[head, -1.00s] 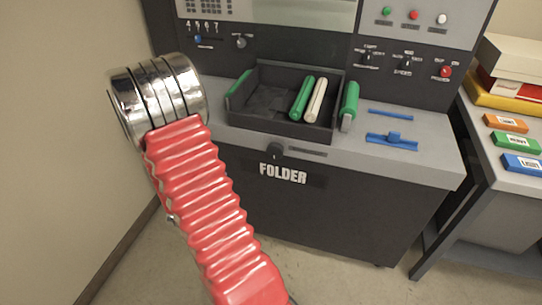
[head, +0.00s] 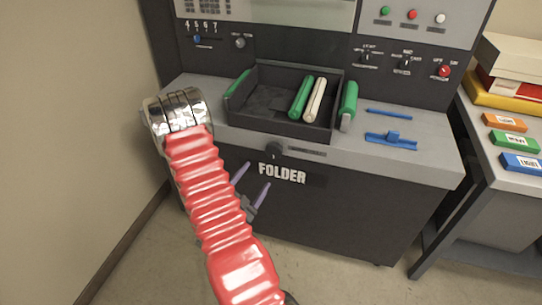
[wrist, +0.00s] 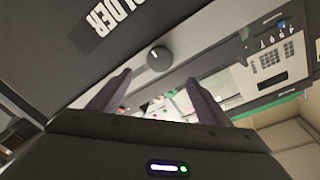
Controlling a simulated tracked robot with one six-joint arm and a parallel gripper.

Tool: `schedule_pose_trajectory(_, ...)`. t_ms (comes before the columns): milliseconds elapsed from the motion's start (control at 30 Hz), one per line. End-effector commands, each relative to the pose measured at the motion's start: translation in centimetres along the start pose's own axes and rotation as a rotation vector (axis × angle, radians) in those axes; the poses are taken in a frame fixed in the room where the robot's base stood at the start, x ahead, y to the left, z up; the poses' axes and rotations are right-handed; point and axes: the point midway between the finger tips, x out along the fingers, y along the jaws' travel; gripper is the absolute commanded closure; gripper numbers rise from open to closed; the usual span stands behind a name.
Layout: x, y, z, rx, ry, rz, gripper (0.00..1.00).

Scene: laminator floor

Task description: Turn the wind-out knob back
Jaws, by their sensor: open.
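A dark round knob (head: 274,150) sits on the front edge of the grey folder machine, just above the white FOLDER lettering (head: 282,174). I take it to be the wind-out knob, though no label names it. In the wrist view the knob (wrist: 159,57) shows a short light mark on its rim and lies just beyond the fingertips, roughly centred between them. My gripper (head: 256,176) is open and empty, below and slightly left of the knob in the head view, apart from it. My gripper (wrist: 159,78) also shows in the wrist view with its two dark fingers spread.
A dark tray (head: 262,122) with green and cream rolls stands on the machine top above the knob. A green roll (head: 349,100) and blue parts (head: 390,139) lie to its right. A side table (head: 500,172) stands at right, a wall (head: 70,120) at left.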

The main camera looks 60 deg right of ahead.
Motion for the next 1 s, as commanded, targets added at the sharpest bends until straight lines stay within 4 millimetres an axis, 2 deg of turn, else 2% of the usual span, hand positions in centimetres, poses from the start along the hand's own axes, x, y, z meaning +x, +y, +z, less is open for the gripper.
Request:
schedule_pose_trajectory(167,0.8,0.0,0.0,0.002,0.001,0.002,0.29)
schedule_pose_trajectory(367,3.0,0.1,-0.1,0.002,0.002,0.002,0.29)
schedule_pose_trajectory(1000,12.4,0.0,0.0,0.002,0.001,0.002,0.29)
